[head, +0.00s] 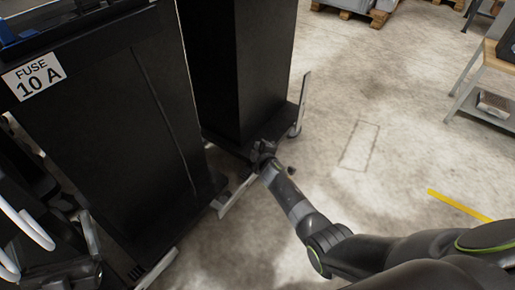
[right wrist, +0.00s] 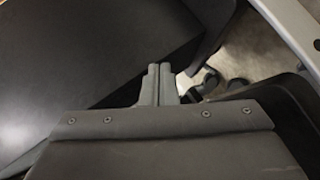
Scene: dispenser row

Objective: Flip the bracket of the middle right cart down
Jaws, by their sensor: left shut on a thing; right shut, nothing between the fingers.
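Two tall black carts stand side by side, a nearer one (head: 110,125) with a "FUSE 10 A" label and one behind it (head: 262,65). A light metal strip (head: 302,100) stands tilted up at the right foot of the farther cart. Another light bar (head: 237,197) lies low near the floor between the carts. I cannot tell which strip is the task's bracket. My right gripper (head: 263,150) is low beside the farther cart's base. In the right wrist view its fingers (right wrist: 158,72) are together and empty, beside a black panel (right wrist: 90,50). I cannot make out my left gripper.
A caster (right wrist: 207,82) and a light grey bar (right wrist: 290,35) show close by in the right wrist view. White curved tubes (head: 28,228) are at the left edge. A shelf table (head: 490,75) stands at right, pallets (head: 360,10) behind.

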